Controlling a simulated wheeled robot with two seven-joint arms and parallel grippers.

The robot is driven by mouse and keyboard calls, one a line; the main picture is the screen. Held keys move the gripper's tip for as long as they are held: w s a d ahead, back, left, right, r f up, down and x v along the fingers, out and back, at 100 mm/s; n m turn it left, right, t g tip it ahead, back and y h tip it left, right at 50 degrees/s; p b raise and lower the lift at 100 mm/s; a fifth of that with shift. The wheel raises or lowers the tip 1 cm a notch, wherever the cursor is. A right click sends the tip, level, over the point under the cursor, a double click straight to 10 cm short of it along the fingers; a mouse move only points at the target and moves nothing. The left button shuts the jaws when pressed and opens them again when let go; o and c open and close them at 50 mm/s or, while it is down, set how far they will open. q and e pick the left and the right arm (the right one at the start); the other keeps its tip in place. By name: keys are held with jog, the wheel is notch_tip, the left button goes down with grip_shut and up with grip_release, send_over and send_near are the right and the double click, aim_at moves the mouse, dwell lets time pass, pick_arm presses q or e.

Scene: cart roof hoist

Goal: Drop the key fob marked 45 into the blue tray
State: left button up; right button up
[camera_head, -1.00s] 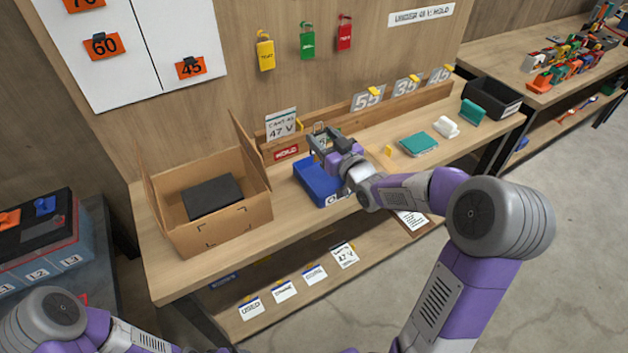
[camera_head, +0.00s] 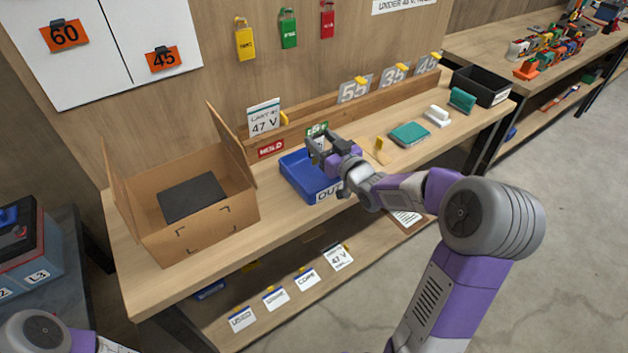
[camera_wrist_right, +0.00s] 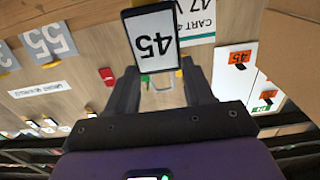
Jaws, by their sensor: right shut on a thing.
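The key fob marked 45 (camera_wrist_right: 153,45) has a white face and dark edges. It is upside down in the wrist view, at the tips of my right gripper (camera_wrist_right: 160,78), which is shut on it. In the head view my right gripper (camera_head: 316,146) is above the bench at the back right part of the blue tray (camera_head: 296,182); the fob is hard to make out there. The tray's front label begins "OU", and my forearm hides part of its right side. My left arm enters at the lower left, but its gripper is out of view.
An open cardboard box (camera_head: 240,208) with a dark slab stands left of the tray. A red HOLD sign (camera_head: 271,149) and a 47 V card (camera_head: 264,118) are behind. A yellow piece (camera_head: 382,150), a teal block (camera_head: 409,134) and a black bin (camera_head: 484,86) are to the right.

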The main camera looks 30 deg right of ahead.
jog(key=o, duration=1.3)
jog(key=shift+c, duration=0.2)
jog(key=s+p, duration=0.1)
jog(key=s, duration=0.6)
jog(key=shift+s+d, duration=0.3)
